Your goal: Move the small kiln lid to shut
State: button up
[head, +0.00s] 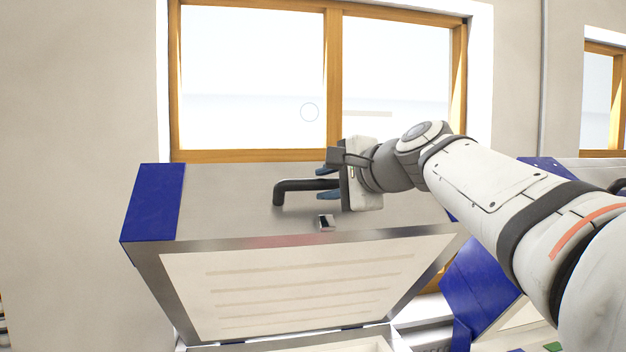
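The small kiln's lid (230,205) stands raised in the head view, tilted up, with its pale ribbed inner face (295,288) towards me. A dark bar handle (291,186) sticks out from the lid's grey outer side. My gripper (327,183) is at the right part of this handle, with one blue-grey finger above the bar and one below it. The fingers are apart and look open around the bar. Whether either finger touches it is hard to tell. Only a thin strip of the kiln body's rim (290,347) shows below the lid.
A small metal latch (326,223) sits on the lid below my gripper. A wood-framed window (330,80) is in the wall behind. A blue-sided object (482,285) stands close on the right, beneath my arm. Open air lies left of the lid.

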jog(key=shift+x, duration=1.35)
jog(key=shift+c, duration=0.6)
grip_shut()
